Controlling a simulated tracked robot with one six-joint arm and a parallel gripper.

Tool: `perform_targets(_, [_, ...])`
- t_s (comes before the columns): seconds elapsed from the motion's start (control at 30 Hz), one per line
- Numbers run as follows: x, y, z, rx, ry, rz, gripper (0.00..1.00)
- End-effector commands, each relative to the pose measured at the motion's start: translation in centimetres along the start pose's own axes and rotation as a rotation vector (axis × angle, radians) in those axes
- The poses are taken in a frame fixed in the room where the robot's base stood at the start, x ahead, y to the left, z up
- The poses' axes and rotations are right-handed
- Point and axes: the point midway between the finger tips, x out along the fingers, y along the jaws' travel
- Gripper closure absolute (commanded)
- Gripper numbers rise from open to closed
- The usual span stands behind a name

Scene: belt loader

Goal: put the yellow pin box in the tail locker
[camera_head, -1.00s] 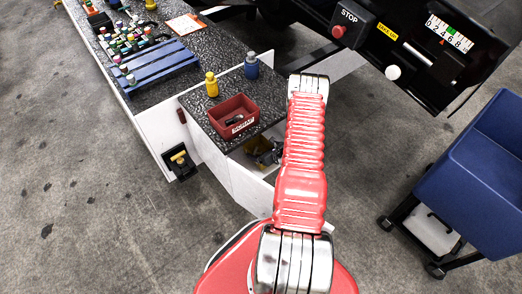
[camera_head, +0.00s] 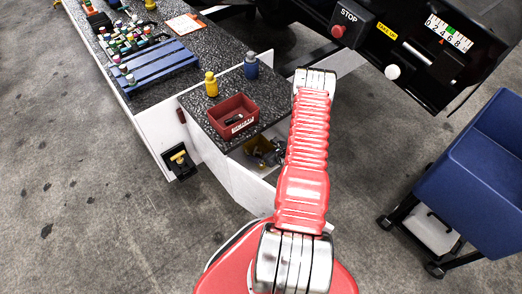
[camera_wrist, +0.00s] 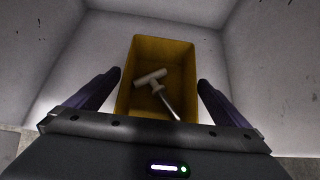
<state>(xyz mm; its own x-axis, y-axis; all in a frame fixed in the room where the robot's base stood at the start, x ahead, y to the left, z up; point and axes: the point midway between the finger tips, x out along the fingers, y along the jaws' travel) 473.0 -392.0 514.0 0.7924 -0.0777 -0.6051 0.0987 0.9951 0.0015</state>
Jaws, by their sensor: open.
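The yellow pin box (camera_wrist: 185,60) sits inside a pale-walled compartment (camera_wrist: 75,55) in the wrist view. A T-shaped pin lies in it. My gripper (camera_wrist: 159,80) is open, one dark finger on each side of the box's outline, with visible gaps between fingers and box. In the head view, a bit of yellow (camera_head: 259,147) shows in the opening under the low dark counter, beside my arm; my fingers there are mostly hidden. I cannot tell from these views whether this compartment is the tail locker.
A red tray (camera_head: 225,109), a yellow bottle (camera_head: 211,84) and a blue bottle (camera_head: 251,66) stand on the counter above the opening. A black panel with a STOP button (camera_head: 338,31) is behind my arm. A blue cart (camera_head: 480,150) stands right.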

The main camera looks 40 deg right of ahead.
Motion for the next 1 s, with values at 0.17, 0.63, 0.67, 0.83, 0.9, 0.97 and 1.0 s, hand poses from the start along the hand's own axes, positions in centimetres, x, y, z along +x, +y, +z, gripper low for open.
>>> perform_targets(0.17, [-3.2, -0.1, 0.1, 0.002, -0.001, -0.002, 0.00])
perform_targets(0.63, [-9.3, 0.0, 0.0, -0.001, -0.001, -0.001, 0.00])
perform_targets(0.67, [-9.4, 0.0, 0.0, 0.000, 0.000, 0.000, 0.00])
perform_targets(0.83, [-9.5, 0.0, 0.0, -0.001, 0.000, 0.001, 0.00])
perform_targets(0.9, [-9.5, 0.0, 0.0, -0.001, 0.000, 0.001, 0.00])
perform_targets(0.97, [-9.5, 0.0, 0.0, -0.001, 0.000, 0.001, 0.00])
perform_targets(1.0, [-9.5, 0.0, 0.0, -0.001, 0.000, 0.001, 0.00])
